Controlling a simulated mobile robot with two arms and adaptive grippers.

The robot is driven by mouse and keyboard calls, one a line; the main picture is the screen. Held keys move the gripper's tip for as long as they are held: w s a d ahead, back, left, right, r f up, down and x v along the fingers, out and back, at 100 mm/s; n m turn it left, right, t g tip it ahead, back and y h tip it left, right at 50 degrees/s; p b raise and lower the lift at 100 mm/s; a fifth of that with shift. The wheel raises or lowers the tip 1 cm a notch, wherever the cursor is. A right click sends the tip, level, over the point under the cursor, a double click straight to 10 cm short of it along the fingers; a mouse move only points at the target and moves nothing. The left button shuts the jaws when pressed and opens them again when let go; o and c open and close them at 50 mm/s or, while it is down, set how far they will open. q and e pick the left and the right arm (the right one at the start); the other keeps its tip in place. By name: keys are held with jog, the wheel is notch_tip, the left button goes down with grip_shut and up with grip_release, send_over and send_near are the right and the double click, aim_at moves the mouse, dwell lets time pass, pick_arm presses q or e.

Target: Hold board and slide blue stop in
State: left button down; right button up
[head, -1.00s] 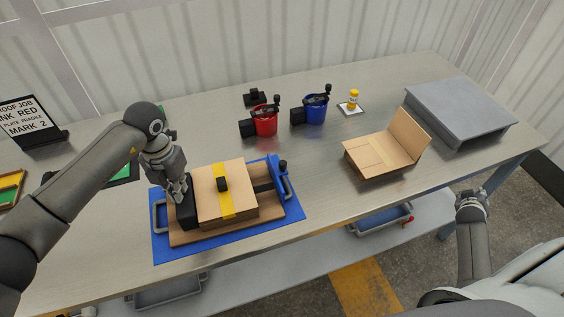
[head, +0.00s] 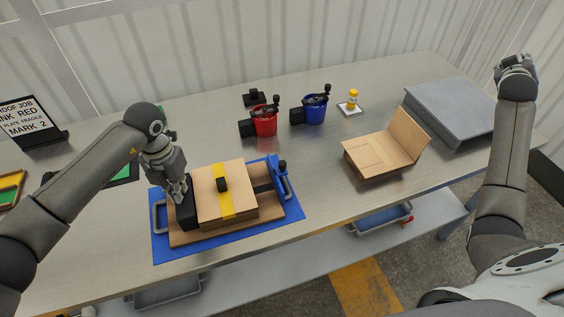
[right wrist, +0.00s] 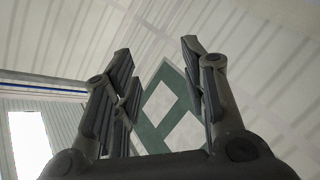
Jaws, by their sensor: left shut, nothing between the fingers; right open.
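A wooden board (head: 268,213) lies on a blue base (head: 170,250) with grey handles, near the table's front edge. A cardboard-coloured block (head: 206,205) with a yellow strip sits on the board. The blue stop (head: 278,178) stands at the board's right end, beside a black knob. A black block (head: 186,212) is at the left end. My left gripper (head: 180,196) is shut and empty, its fingertips down at the black block; whether they touch it I cannot tell. My right gripper (head: 515,66) is raised at the far right; in the right wrist view its fingers (right wrist: 158,75) are open and empty.
A red pot (head: 265,121) and a blue pot (head: 316,108) stand at the back. An open cardboard box (head: 372,160) and a grey case (head: 460,112) are on the right. A sign (head: 25,118) stands at left.

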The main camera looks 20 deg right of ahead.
jog(key=w+a+f+n+t+y, duration=0.1)
jog(key=w+a+n+t+y, duration=0.35)
jog(key=w+a, duration=1.3)
jog(key=w+a+f+n+g+y, duration=0.1)
jog(key=w+a+n+y, duration=0.2)
jog(key=a, duration=0.8)
jog(key=w+a+n+g+y, duration=0.1)
jog(key=a+n+g+y, duration=0.3)
jog(key=a, duration=0.7)
jog(key=n+g+y, duration=0.2)
jog(key=n+g, duration=0.6)
jog(key=n, duration=0.4)
send_over(282, 163)
notch_tip(282, 163, down, 7)
jog(key=shift+m, duration=0.25)
notch_tip(282, 163, down, 12)
jog(key=shift+r, duration=0.2)
